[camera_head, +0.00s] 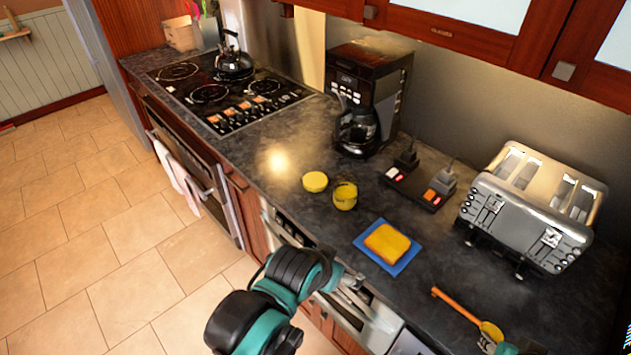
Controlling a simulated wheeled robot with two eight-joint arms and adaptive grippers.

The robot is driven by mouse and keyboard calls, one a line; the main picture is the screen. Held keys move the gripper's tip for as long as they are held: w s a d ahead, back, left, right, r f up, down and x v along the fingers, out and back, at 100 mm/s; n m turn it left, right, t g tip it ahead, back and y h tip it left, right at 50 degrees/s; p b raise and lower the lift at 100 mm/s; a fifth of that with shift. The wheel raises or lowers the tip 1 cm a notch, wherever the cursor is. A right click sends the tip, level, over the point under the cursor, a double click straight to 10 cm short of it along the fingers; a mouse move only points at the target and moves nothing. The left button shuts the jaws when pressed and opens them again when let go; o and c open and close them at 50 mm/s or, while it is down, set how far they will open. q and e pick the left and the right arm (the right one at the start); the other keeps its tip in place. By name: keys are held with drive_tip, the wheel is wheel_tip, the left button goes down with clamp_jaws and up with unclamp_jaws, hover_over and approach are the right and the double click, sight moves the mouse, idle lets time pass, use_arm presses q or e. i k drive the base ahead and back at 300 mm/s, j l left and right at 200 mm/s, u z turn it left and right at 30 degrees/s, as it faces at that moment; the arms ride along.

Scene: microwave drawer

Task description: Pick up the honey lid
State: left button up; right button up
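The honey lid (315,182) is a round yellow disc lying on the dark counter. It is left of the open-looking honey jar (345,196), a small glass jar with yellow content, and apart from it. My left gripper (362,291) is over the counter's front edge, below and right of the lid, well apart from it. Its small fingers do not show clearly whether they are open. My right gripper (492,344) is only partly in view at the bottom right, beside the yellow end of an orange-handled utensil (456,305). I cannot tell whether it grips the utensil.
A coffee maker (368,95), a power strip (412,188) with plugs and a silver toaster (530,210) stand behind. The counter (270,163) left of the lid is clear.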

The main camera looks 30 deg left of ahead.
sight(314, 181)
drive_tip(key=j+z, duration=0.35)
drive_tip(key=j, duration=0.8)
drive_tip(key=i+j+z, duration=0.15)
drive_tip(key=j, duration=0.2)
drive_tip(key=j+z, duration=0.15)
drive_tip(key=j, duration=0.25)
drive_tip(key=i, duration=0.05)
